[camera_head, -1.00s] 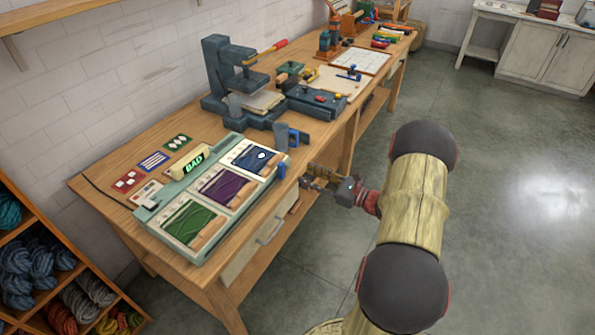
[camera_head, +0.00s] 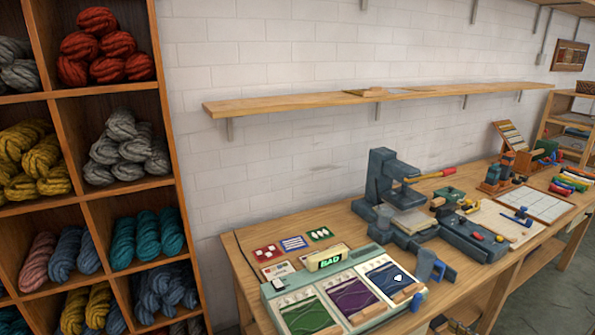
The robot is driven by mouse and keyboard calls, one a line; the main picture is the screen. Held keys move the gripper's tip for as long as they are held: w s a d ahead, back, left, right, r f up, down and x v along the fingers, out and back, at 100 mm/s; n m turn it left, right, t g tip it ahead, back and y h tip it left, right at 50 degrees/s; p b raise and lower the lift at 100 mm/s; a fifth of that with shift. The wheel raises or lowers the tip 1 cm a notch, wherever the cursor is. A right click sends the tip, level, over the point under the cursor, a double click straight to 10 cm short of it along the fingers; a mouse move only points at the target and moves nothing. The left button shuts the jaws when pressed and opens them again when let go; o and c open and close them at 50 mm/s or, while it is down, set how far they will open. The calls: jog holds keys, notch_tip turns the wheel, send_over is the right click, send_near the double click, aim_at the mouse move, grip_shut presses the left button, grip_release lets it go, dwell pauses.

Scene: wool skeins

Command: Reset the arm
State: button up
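My gripper (camera_head: 450,324) shows only as a small dark and brownish piece at the bottom edge of the head view, by the front edge of the workbench (camera_head: 245,285). The rest of my arm is out of frame. I cannot tell from this piece whether the fingers are open or shut, or whether they hold anything.
A wooden shelf (camera_head: 300,103) runs above. A cubby rack (camera_head: 165,100) of wool skeins stands at left.

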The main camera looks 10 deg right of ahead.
jog(key=s+a+f+n+g+y, duration=0.2)
jog(key=s+a+n+g+y, duration=0.1)
jog(key=s+a+n+g, duration=0.9)
jog(key=s+a+r+n+g+h, duration=0.3)
jog(key=s+a+r+n+h, duration=0.15)
jog(key=a+r+n, duration=0.3)
jog(key=s+a+r+n+t+h, duration=0.1)
jog(key=a+r+n+t+h, duration=0.1)
jog(key=a+r+n, duration=0.3)
jog(key=s+a+r+n+t+h+p, duration=0.1)
jog(key=a+r+n, duration=0.5)
jog(key=r, duration=0.6)
jog(key=shift+s+a+r+t+h, duration=0.45)
jog(key=shift+s+t+h, duration=0.35)
jog(key=shift+h, duration=0.15)
